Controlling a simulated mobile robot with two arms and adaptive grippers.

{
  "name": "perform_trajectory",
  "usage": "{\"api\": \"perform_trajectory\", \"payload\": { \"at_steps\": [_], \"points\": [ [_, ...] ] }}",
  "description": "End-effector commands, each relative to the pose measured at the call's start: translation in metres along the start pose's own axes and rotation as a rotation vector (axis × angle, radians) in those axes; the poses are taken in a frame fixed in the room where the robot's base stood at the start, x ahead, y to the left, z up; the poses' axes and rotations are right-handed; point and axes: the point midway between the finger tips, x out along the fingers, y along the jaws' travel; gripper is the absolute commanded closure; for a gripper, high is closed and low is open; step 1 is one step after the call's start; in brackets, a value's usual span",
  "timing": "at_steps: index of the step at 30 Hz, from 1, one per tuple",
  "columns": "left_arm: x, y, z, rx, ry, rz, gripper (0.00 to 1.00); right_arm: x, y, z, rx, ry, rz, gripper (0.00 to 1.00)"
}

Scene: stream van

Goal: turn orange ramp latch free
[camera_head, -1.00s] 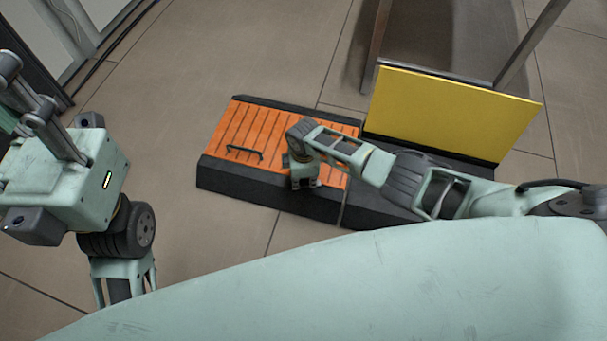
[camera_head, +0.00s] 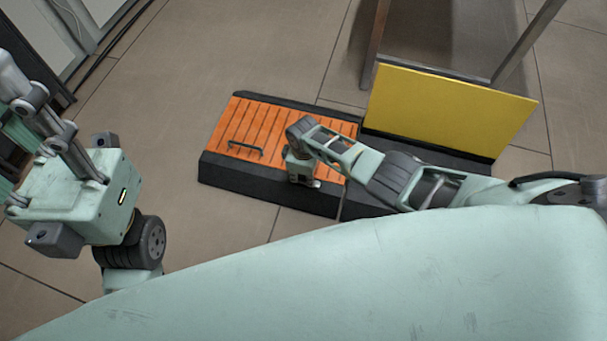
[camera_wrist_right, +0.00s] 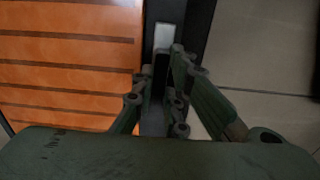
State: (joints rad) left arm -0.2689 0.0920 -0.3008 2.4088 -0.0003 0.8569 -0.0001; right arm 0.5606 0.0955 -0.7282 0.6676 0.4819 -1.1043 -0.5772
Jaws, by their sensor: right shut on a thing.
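The orange ramp (camera_head: 237,118) lies on the floor, with orange ribbed boards, a dark border and a dark handle (camera_head: 245,151). My right gripper (camera_head: 302,180) is at the ramp's near right part, pointing down. In the right wrist view its fingers (camera_wrist_right: 161,68) are closed together at the ramp's dark edge, on a dark part that I take for the latch (camera_wrist_right: 160,88). The fingers hide most of it. A pale metal plate (camera_wrist_right: 164,36) lies just beyond the fingertips. My left gripper (camera_head: 40,120) is at the far left, away from the ramp; its fingertips are not clear.
A yellow panel (camera_head: 445,112) stands upright behind the ramp's right side, near a metal frame (camera_head: 527,42). Dark cables (camera_head: 118,47) run along the floor by the wall at upper left. Tiled floor left of and in front of the ramp is clear.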

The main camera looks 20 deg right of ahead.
Motion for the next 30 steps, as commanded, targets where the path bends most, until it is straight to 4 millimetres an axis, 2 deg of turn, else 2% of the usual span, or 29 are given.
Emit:
{"api": "perform_trajectory", "payload": {
  "at_steps": [6, 7, 13, 23, 30],
  "points": [
    [0.0, 0.0, 0.0, 0.0, -0.002, 0.0, 0.6, 0.001, -0.001, 0.001, 0.004, -0.003, -0.004, 1.0],
    [0.0, 0.0, 0.0, 0.0, -0.002, 0.0, 0.6, 0.001, -0.001, 0.001, 0.004, -0.003, -0.004, 0.85],
    [-0.001, 0.0, 0.001, 0.0, -0.004, 0.0, 0.6, 0.0, -0.001, 0.001, 0.002, -0.002, -0.002, 0.69],
    [-0.003, -0.001, 0.003, 0.001, -0.013, -0.001, 0.6, -0.001, 0.0, 0.0, 0.001, 0.0, 0.0, 0.69],
    [-0.002, 0.0, 0.002, 0.001, -0.008, 0.0, 0.6, -0.018, 0.001, -0.001, 0.0, 0.002, 0.001, 0.69]
  ]
}}
